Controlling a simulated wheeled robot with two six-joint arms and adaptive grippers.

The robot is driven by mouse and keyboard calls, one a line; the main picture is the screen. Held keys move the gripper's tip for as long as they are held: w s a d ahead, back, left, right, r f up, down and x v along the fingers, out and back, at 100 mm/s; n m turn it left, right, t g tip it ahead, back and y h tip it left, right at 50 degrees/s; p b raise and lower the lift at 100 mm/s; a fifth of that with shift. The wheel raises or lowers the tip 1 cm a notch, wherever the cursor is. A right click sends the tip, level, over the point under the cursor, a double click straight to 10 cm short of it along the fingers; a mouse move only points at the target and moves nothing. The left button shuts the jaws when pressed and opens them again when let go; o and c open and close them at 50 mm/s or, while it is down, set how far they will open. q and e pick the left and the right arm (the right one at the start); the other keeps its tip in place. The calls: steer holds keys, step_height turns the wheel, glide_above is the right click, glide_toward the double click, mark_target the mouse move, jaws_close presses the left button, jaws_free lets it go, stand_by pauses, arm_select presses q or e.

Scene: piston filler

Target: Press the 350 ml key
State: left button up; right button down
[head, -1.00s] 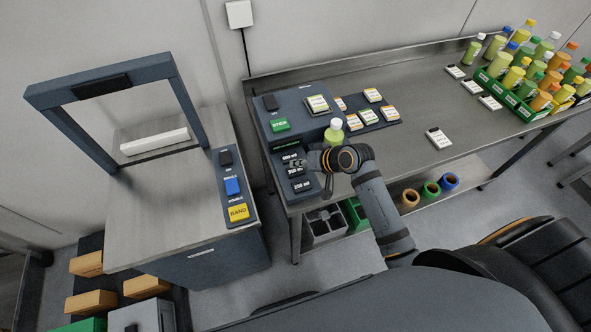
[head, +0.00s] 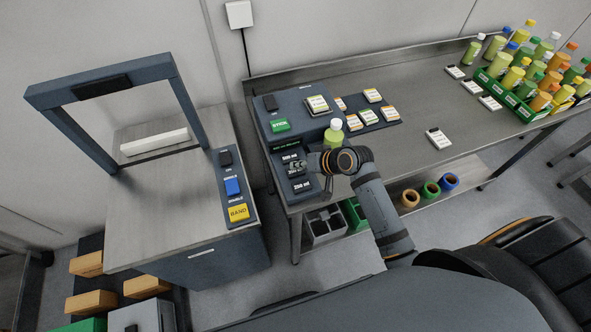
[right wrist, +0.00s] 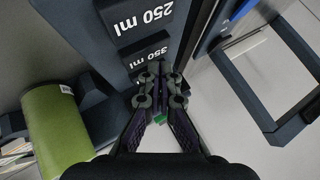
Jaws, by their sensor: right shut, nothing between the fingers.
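The key panel (head: 305,195) sits at the left end of the metal bench, with dark keys in a column. The 350 ml key (right wrist: 146,52) is the middle one; in the head view my right gripper partly covers it. The 250 ml key (right wrist: 140,17) lies beside it, and the 500 ml key (head: 289,157) is at the other end. My right gripper (right wrist: 160,76) is shut and empty, its fingertips at the edge of the 350 ml key. I cannot tell whether they touch it. My left gripper is not in view.
A green bottle (head: 333,133) with a pale cap stands close to my right gripper; it also shows in the wrist view (right wrist: 55,130). A green STICK key (head: 280,125) is behind. Left is a machine with a yellow BAND key (head: 239,212).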

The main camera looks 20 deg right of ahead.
mark_target(298, 172)
steer(key=shift+f, duration=0.6)
stand_by(0.8)
steer(key=shift+r, duration=0.1)
steer(key=shift+r+p, duration=0.8)
steer(key=shift+p, duration=0.2)
step_height(298, 172, up, 5)
steer(key=p, duration=0.5)
steer(key=shift+r+p, duration=0.1)
steer(key=shift+p, duration=0.25)
